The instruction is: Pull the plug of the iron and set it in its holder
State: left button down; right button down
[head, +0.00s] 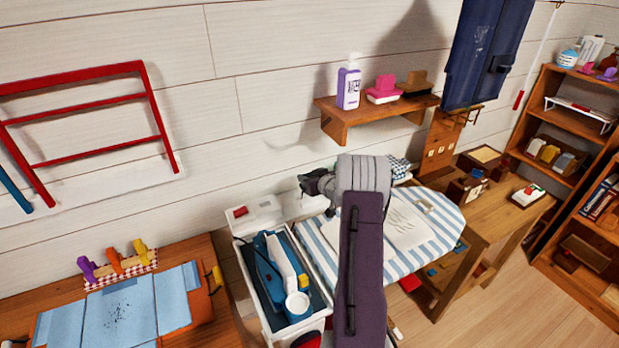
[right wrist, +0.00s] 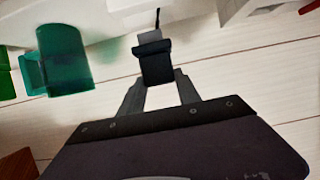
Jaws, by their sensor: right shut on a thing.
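My right gripper (head: 316,183) is at the wall side of the ironing board, behind the white iron station. In the right wrist view its two fingers are closed on a dark block, which looks like the plug (right wrist: 156,64), with a thin dark cord (right wrist: 157,18) beyond it. A pale grey piece lies right behind the plug; I cannot tell whether the plug touches it. The blue and white iron (head: 283,272) lies in the white, dark-lined holder (head: 243,262) left of my right arm. The plug is hidden in the head view. My left gripper is not in view.
The striped ironing board (head: 437,243) carries a pale sheet, right of my arm. A wall shelf (head: 375,112) with a purple bottle is above. A green mug-like container (right wrist: 68,60) is left of the plug. A wooden table (head: 25,297) with blue cloth is at left.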

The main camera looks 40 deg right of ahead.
notch_tip(320, 180, down, 2)
jog(key=shift+f+b, duration=0.15)
jog(key=shift+b, duration=0.75)
jog(key=shift+f+b, duration=0.45)
jog(key=shift+f, duration=0.3)
jog(key=shift+f, duration=0.2)
jog(key=c, duration=0.8)
grip_release()
jog(key=shift+o, duration=0.2)
jog(key=v, duration=0.9)
jog(key=shift+f, duration=0.1)
